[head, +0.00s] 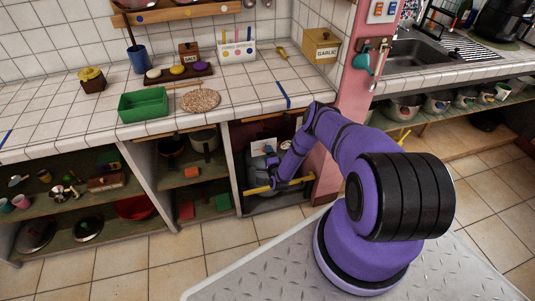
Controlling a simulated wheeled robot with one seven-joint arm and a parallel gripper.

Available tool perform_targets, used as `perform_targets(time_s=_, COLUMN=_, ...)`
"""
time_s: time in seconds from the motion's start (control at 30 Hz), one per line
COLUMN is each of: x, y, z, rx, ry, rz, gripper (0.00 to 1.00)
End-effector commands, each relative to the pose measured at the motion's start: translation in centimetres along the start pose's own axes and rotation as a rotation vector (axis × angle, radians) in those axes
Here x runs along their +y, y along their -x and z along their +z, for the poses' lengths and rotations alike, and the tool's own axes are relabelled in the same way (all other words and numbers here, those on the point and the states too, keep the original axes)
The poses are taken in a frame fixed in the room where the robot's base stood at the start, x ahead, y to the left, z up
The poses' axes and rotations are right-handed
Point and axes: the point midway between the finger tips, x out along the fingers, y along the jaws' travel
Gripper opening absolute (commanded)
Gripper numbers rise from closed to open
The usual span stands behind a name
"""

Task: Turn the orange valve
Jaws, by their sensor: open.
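My purple arm reaches down from the right into the open bay under the counter. My gripper (275,182) is at the bay's front, in front of a grey rounded object (258,165) that looks like a gas bottle. The gripper is small in view, but its jaws are apart. A yellow bar-like part (257,189) shows on both sides of the gripper, low across the bay opening. I cannot make out the orange valve; the gripper and wrist cover part of the bay. Whether the gripper touches anything cannot be told.
The bay's left wall (232,165) and the pink pillar (357,65) border the reach. Shelves to the left hold pots, a red bowl (135,207) and small boxes. The tiled counter above carries a green tray (143,105) and a round mat (200,101). The tiled floor in front is clear.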

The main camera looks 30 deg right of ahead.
Motion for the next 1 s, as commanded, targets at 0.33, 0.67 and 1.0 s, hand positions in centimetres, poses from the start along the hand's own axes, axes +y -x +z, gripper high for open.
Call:
perform_targets(time_s=0.33, x=0.1, y=6.5, z=0.0, rx=0.000, ry=-0.001, rz=0.004, gripper=0.73)
perform_targets(time_s=0.67, x=0.0, y=9.3, z=0.0, rx=0.000, ry=-0.001, rz=0.002, gripper=0.73)
perform_targets(time_s=1.0, x=0.0, y=9.3, z=0.0, rx=0.000, ry=-0.001, rz=0.001, gripper=0.73)
